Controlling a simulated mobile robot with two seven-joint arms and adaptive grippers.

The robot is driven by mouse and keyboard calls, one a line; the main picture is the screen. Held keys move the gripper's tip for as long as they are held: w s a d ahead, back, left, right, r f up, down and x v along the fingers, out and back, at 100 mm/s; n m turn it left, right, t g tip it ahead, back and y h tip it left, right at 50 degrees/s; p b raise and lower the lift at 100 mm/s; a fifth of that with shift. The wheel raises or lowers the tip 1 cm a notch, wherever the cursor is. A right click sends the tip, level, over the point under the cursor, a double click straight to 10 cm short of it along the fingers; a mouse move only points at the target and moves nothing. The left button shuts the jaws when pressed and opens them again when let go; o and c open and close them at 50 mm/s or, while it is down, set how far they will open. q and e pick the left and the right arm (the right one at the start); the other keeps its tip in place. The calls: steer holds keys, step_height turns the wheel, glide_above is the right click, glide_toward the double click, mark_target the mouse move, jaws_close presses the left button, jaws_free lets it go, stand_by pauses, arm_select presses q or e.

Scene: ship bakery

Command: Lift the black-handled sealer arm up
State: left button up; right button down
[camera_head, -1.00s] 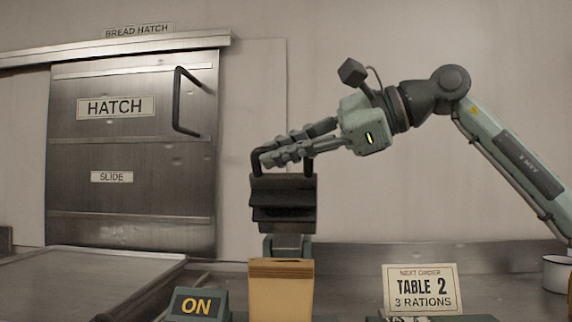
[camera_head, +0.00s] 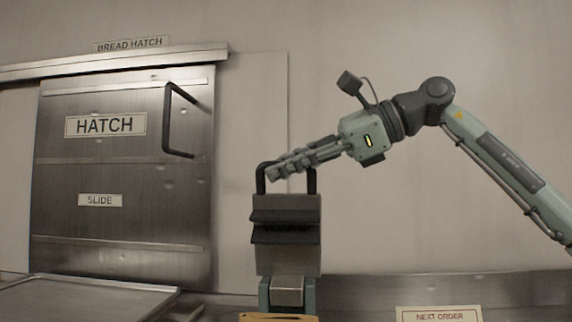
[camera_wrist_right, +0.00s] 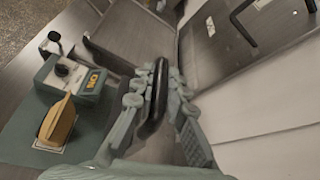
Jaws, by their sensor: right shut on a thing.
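The sealer arm (camera_head: 287,240) stands upright in the head view, a dark block with ribs across its face and a black loop handle (camera_head: 312,182) on top. My right gripper (camera_head: 275,172) reaches in from the right and is shut on the handle. The wrist view shows the black handle (camera_wrist_right: 154,105) between the fingers of my right gripper (camera_wrist_right: 157,92). Below the arm is the sealer's hinge (camera_head: 287,291). A tan paper bag (camera_head: 278,317) shows at the bottom edge. My left gripper is in neither view.
A steel hatch door (camera_head: 120,185) with a black handle (camera_head: 168,120) is behind on the left. A steel tray (camera_head: 85,300) lies at lower left. An order card (camera_head: 438,314) is at lower right. The wrist view shows the ON box (camera_wrist_right: 85,78).

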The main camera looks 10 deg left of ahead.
steer(key=shift+w+d+r, duration=0.1)
steer(key=shift+w+r, duration=0.05)
steer(key=shift+w, duration=0.05)
steer(key=c, duration=1.9)
jaws_free()
steer(key=o, duration=0.4)
steer(key=shift+w, duration=0.1)
steer(key=shift+c, duration=0.2)
steer(key=v, duration=1.2)
